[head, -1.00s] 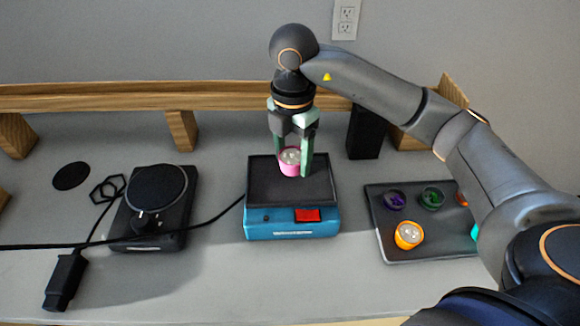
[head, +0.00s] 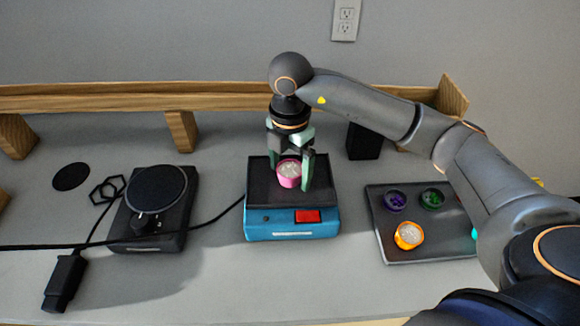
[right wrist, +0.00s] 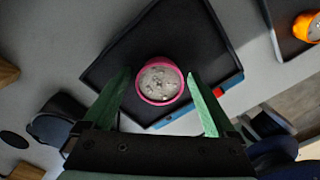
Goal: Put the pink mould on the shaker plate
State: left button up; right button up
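The pink mould (head: 289,174), a small round cup with grey speckled filling, stands upright on the black top of the blue shaker. The shaker plate (head: 322,194) is a dark square tray with a raised rim. My right gripper (head: 290,178) is directly above the plate, its green fingers on either side of the mould. In the right wrist view the pink mould (right wrist: 160,81) sits between the fingertips with small gaps to both, so the gripper looks open. My left gripper is not in view.
A dark tray (head: 440,248) at the right holds an orange mould (head: 408,236) and several coloured cups. A black round-topped device (head: 155,190) stands at the left, with a cable and adapter (head: 64,282). A wooden rail (head: 110,96) runs behind.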

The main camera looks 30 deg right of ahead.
aim_at(290, 168)
jog(key=shift+r, duration=0.3)
pick_arm(q)
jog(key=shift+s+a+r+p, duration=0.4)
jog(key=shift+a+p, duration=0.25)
jog(key=shift+p, duration=0.25)
pick_arm(e)
notch_tip(290, 168, up, 12)
jog(key=shift+f, duration=0.1)
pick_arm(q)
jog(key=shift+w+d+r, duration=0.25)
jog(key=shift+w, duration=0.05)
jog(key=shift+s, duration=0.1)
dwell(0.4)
